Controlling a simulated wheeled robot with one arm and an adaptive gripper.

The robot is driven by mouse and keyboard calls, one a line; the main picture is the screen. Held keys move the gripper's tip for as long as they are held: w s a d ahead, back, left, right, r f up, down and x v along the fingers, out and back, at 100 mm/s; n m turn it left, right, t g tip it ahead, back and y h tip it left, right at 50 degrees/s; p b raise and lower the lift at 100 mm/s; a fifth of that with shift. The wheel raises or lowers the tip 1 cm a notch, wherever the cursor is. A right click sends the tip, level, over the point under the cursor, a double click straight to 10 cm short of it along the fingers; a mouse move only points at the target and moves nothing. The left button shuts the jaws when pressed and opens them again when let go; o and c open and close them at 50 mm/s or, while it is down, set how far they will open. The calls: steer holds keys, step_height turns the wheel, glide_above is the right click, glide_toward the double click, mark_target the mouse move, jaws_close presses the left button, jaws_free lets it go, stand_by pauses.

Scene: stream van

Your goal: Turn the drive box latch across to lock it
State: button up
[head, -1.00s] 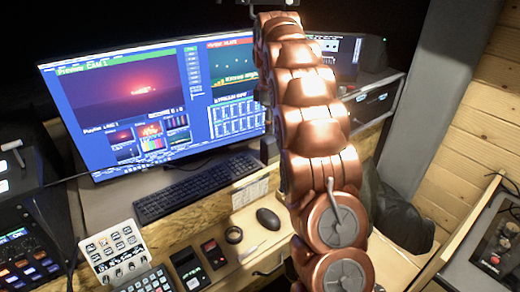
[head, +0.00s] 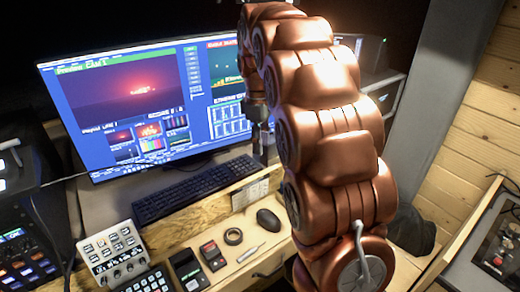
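Two small dark boxes lie on the front of the wooden desk: a black box (head: 187,268) and a smaller dark box with a red mark (head: 212,255) to its right. I cannot tell for certain which thing is the drive box, and no latch can be made out at this size. My gripper (head: 264,158) seems to be the dark end of my copper arm, hanging down in front of the monitor's right part, above the desk and apart from both boxes. Its fingers are too small and dark to read.
A large monitor (head: 150,105) stands behind a black keyboard (head: 195,189). A mouse (head: 268,220), a tape roll (head: 233,236) and a white button panel (head: 110,252) are on the desk. My arm hides the desk's right part. A case with switches (head: 497,255) is far right.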

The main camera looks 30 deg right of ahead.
steer(key=shift+s+a+m, duration=0.2)
steer(key=shift+s+a, duration=0.3)
steer(key=shift+s, duration=0.15)
steer(key=shift+s+a+m, duration=0.2)
steer(key=shift+s+a, duration=0.25)
steer(key=shift+s, duration=0.2)
